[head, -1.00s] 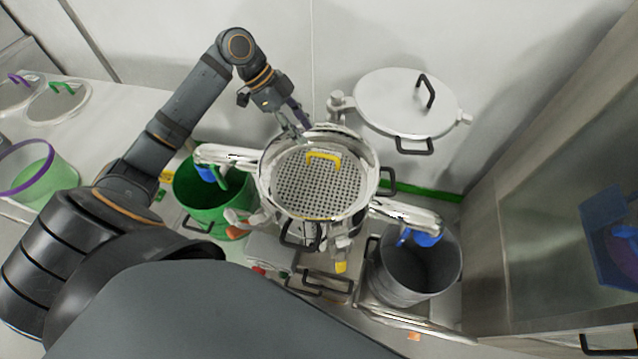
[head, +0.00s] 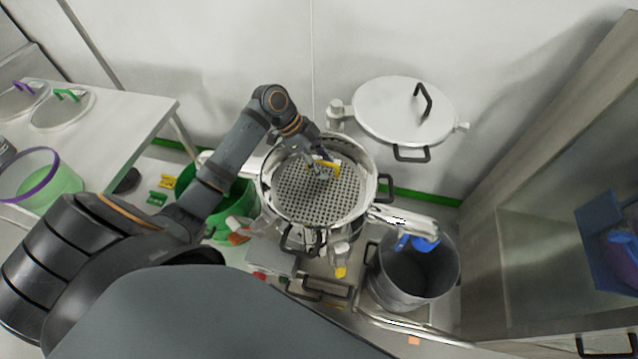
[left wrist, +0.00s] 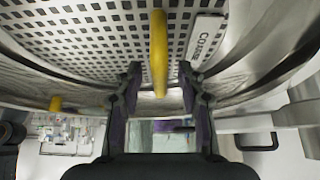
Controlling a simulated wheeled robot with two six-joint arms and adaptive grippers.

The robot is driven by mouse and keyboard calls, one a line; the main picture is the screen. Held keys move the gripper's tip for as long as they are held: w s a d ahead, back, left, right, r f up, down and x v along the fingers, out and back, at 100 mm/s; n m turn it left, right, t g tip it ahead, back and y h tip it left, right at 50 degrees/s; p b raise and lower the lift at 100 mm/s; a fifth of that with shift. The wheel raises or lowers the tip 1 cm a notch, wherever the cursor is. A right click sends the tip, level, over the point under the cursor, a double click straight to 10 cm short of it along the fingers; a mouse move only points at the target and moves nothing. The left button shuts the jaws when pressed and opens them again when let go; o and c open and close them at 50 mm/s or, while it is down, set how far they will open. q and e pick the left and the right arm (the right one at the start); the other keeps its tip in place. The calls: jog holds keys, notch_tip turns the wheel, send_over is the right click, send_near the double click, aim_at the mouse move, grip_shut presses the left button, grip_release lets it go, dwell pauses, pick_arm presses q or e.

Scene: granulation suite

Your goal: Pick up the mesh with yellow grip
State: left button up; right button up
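The mesh (head: 315,200) is a round perforated metal disc with a yellow grip (head: 326,165). It sits inside the round steel sieve housing in the head view. The mesh (left wrist: 100,35) and its yellow grip (left wrist: 158,55) also show in the left wrist view, beside a label reading "COARSE". My left gripper (head: 312,158) is over the mesh, at the yellow grip. In the left wrist view my left gripper (left wrist: 159,75) is open, with the lower part of the grip between its fingertips and a gap on both sides. My right gripper is not in view.
The steel housing (head: 373,170) has black side handles. A white lid (head: 400,105) is behind it on the right. A green bin (head: 225,205) stands left and a grey bin (head: 415,275) right. Meshes with green (head: 67,95) and purple (head: 22,86) grips lie on the left table.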

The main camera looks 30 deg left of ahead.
pick_arm(q)
grip_shut()
dwell(0.5)
